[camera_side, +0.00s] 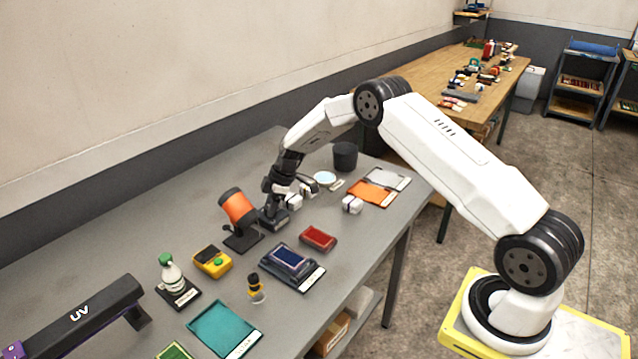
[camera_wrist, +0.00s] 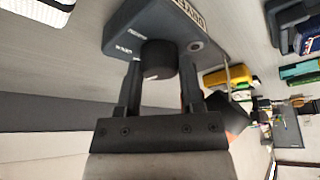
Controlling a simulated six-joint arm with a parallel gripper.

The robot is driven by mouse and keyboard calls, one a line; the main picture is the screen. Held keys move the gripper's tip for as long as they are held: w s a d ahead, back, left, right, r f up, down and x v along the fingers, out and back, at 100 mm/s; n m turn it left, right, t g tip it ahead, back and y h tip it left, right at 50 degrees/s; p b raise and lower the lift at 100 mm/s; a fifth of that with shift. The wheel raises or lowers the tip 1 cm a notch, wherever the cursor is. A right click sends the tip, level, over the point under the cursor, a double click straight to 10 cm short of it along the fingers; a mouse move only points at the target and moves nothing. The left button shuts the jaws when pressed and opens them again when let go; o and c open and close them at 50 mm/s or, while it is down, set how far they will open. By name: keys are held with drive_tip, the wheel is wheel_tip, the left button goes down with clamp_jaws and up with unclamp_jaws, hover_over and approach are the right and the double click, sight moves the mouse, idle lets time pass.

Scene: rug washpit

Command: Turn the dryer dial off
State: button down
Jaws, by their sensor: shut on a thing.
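The dryer dial (camera_wrist: 158,57) is a round black knob with a small pale mark. It sits on a dark grey control box (camera_wrist: 125,28) with white lettering too blurred to read fully. My gripper (camera_wrist: 159,75) has one finger on each side of the knob and is shut on it. In the side view my gripper (camera_side: 274,200) reaches down over the control box (camera_side: 281,222), and the knob is hidden there. The orange dryer (camera_side: 238,207) stands tilted on a black stand just left of the box. It shows partly behind my gripper in the wrist view.
A black cup (camera_side: 345,156) stands behind. A black UV lamp (camera_side: 80,315) is at front left.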

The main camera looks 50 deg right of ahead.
drive_tip(key=shift+n+g, duration=0.6)
drive_tip(key=shift+n, duration=1)
drive_tip(key=shift+c, duration=1.1)
unclamp_jaws()
drive_tip(key=shift+y, duration=0.3)
drive_tip(key=v, duration=0.8)
